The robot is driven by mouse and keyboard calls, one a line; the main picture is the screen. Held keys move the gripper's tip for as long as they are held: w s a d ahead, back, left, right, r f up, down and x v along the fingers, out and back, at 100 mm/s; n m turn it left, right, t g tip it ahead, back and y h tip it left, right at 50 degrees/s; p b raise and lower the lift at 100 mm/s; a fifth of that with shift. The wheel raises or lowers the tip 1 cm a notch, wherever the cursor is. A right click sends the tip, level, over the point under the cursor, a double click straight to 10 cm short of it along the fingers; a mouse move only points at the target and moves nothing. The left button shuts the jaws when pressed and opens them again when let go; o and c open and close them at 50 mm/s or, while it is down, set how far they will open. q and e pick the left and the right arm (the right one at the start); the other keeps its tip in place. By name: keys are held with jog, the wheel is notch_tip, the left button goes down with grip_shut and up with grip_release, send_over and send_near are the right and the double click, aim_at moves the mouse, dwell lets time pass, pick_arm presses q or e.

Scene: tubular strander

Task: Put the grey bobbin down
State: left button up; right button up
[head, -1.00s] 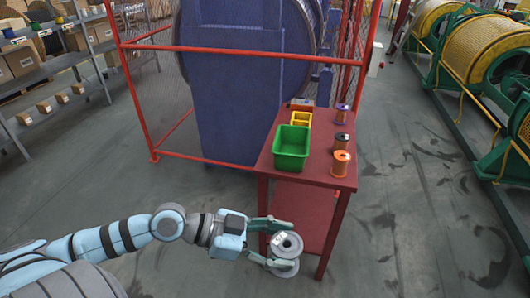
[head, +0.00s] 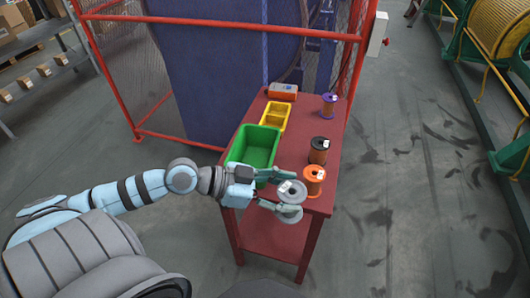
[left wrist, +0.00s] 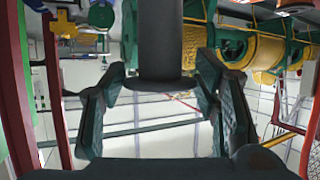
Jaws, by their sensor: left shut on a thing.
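The grey bobbin (head: 292,191) is held upright in my left gripper (head: 276,190) at the front end of the red table (head: 310,150). In the head view it overlaps the table's near edge; I cannot tell whether its lower flange touches the top. In the left wrist view the dark bobbin (left wrist: 160,45) stands between the two fingers (left wrist: 160,105). The orange bobbin (head: 314,181) stands close to its right. My right gripper is not in view.
A green bin (head: 255,146) stands left of the gripper, with a yellow bin (head: 275,116) behind it. A dark orange-wound bobbin (head: 318,151) and a purple bobbin (head: 328,105) stand along the right edge. A red fence (head: 200,19) stands behind.

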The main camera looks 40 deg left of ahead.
pick_arm(q)
jog(key=w+a+r+n+t+y+b, duration=0.1)
jog(key=w+a+r+n+t+y, duration=0.15)
jog(key=w+a+n+y, duration=0.65)
jog(key=w+a+r+n+t+y+b, duration=0.1)
jog(key=w+a+r+n+y, duration=0.5)
jog(key=a, duration=0.5)
jog(key=shift+m, duration=0.4)
jog(key=f+b, duration=0.1)
jog(key=f, duration=0.6)
jog(key=f+b, duration=0.1)
jog(key=f, duration=0.6)
jog(key=a+f+b, duration=0.1)
jog(key=f+b, duration=0.1)
jog(key=f, duration=0.4)
jog(key=shift+s+f, duration=0.3)
jog(key=shift+f, duration=0.1)
jog(key=o, duration=0.9)
jog(key=shift+w, duration=0.1)
jog(key=shift+c, duration=0.2)
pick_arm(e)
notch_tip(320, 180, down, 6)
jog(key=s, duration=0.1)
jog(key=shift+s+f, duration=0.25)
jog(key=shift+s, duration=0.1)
